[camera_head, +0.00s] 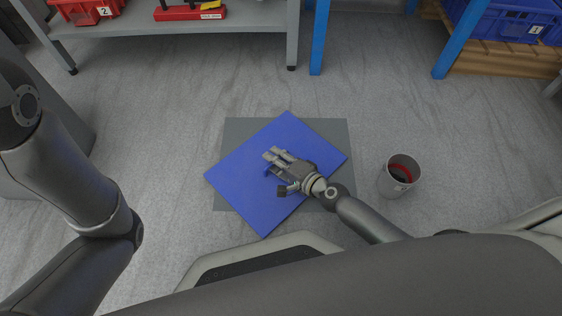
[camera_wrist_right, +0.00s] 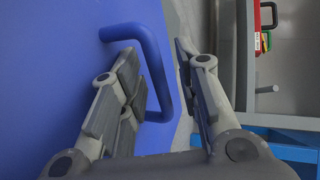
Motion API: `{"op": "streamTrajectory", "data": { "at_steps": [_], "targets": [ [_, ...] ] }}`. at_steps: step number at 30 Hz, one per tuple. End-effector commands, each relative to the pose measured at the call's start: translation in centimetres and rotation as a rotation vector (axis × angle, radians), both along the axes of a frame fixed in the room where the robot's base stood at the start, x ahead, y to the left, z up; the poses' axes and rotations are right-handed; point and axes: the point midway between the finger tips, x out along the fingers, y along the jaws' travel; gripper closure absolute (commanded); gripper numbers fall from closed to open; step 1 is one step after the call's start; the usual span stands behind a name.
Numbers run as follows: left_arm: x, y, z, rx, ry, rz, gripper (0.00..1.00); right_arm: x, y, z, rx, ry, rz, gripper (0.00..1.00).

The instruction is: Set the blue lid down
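The blue lid (camera_head: 243,188) is a flat square lying turned at an angle over a grey mat (camera_head: 336,127) on the floor. I cannot tell whether it touches the mat all over. My right gripper (camera_head: 277,160) is over the middle of the lid. In the right wrist view, the lid (camera_wrist_right: 45,60) fills the left side, and its blue loop handle (camera_wrist_right: 156,75) passes between the spread fingers of my right gripper (camera_wrist_right: 158,55). A gap shows between the handle and the right finger. My left gripper is out of view; only its arm shows at the left.
A grey bin (camera_head: 399,176) with a red inner band stands on the floor right of the lid. A grey shelf (camera_head: 240,20) with red containers stands at the back left. A blue crate (camera_head: 500,20) rests on a wooden pallet at the back right. Floor left of the mat is clear.

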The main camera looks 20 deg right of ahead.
Motion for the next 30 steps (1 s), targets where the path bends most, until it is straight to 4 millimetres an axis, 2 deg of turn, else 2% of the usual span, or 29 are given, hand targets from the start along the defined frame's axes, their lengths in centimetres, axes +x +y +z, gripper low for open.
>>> {"op": "streamTrajectory", "data": {
  "at_steps": [5, 12, 18, 24, 30],
  "targets": [
    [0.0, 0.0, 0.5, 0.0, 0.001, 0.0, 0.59, -1.5, -0.9, 0.7, -0.003, 0.002, -0.001, 0.69],
    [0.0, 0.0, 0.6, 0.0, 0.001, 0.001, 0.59, -5.8, -3.2, 2.4, -0.003, 0.003, 0.002, 0.69],
    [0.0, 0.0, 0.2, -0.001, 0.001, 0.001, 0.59, -8.6, -4.8, 3.5, -0.003, 0.002, -0.001, 0.69],
    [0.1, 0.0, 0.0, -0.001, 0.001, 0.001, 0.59, -9.8, -5.4, 4.2, -0.001, 0.0, 0.0, 0.69],
    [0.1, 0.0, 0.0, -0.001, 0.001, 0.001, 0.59, -9.9, -5.5, 4.3, 0.0, 0.0, 0.0, 0.69]
  ]
}}
